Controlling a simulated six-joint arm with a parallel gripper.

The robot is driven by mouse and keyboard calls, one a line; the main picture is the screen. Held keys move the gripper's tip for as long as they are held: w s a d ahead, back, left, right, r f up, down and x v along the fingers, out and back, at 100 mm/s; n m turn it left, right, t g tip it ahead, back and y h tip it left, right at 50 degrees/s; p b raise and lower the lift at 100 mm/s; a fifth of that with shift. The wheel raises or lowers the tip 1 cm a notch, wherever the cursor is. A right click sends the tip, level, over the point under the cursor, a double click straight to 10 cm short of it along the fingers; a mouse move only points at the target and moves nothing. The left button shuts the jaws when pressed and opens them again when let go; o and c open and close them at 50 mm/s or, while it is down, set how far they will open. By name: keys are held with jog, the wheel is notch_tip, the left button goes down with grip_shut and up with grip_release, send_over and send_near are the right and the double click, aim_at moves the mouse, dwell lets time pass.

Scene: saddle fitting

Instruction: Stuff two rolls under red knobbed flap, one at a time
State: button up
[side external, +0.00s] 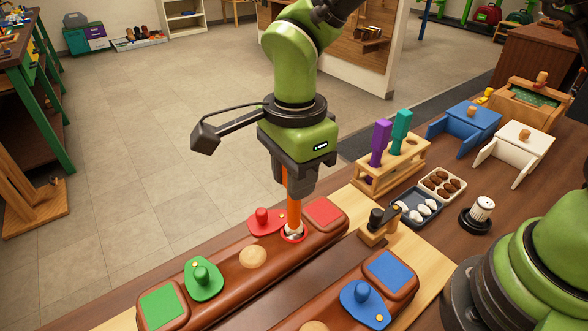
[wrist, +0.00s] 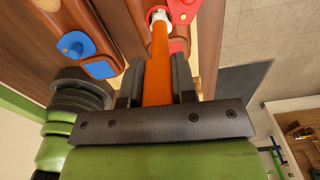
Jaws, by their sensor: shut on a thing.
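My gripper (side external: 293,188) is shut on an orange rod-like tool (side external: 295,210), held upright with its lower end at a round opening in the brown padded saddle piece (side external: 221,262). White material (side external: 292,233) shows at the tool's tip; whether it is a roll inside the opening is unclear. The red knobbed flap (side external: 267,226) is beside the opening, swung aside. It also shows in the wrist view (wrist: 183,10). White rolls lie in a dark tray (side external: 399,213); brown rolls lie in a cream tray (side external: 462,189).
Green (side external: 203,280) and blue (side external: 364,301) knobbed flaps lie on the saddle pieces. Behind stands a wooden rack (side external: 400,178) with purple and teal tools. A wooden holder (side external: 378,235), a black-and-white cylinder (side external: 479,213) and blue and white stands are at the right.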

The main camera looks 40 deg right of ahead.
jog(key=shift+f, duration=1.5)
dwell(0.6)
jog(key=shift+r, duration=4.05)
